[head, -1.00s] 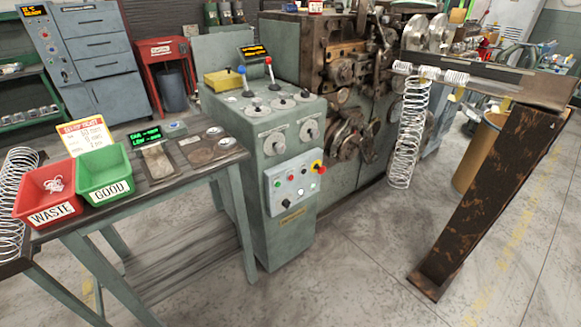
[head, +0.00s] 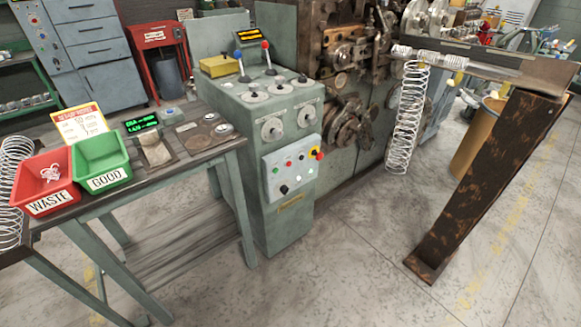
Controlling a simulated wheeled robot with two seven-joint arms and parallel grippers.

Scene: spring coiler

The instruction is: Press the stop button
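The control box (head: 279,178) is a pale grey panel on the front of the green machine cabinet (head: 283,228). It carries several small buttons and lamps. A large red mushroom button (head: 317,153) on a yellow base sits at its upper right corner. A small red button (head: 289,162) is at its upper left and a black knob (head: 284,189) at its lower left. Labels are too small to read, so I cannot tell which red one is marked stop. Neither of my grippers is in view, and nothing covers the box.
A bench with a red WASTE bin (head: 47,183) and a green GOOD bin (head: 101,160) stands left of the cabinet. A rusty post (head: 490,185) stands at right, with a hanging spring (head: 407,118) beside it. The floor (head: 350,265) before the cabinet is clear.

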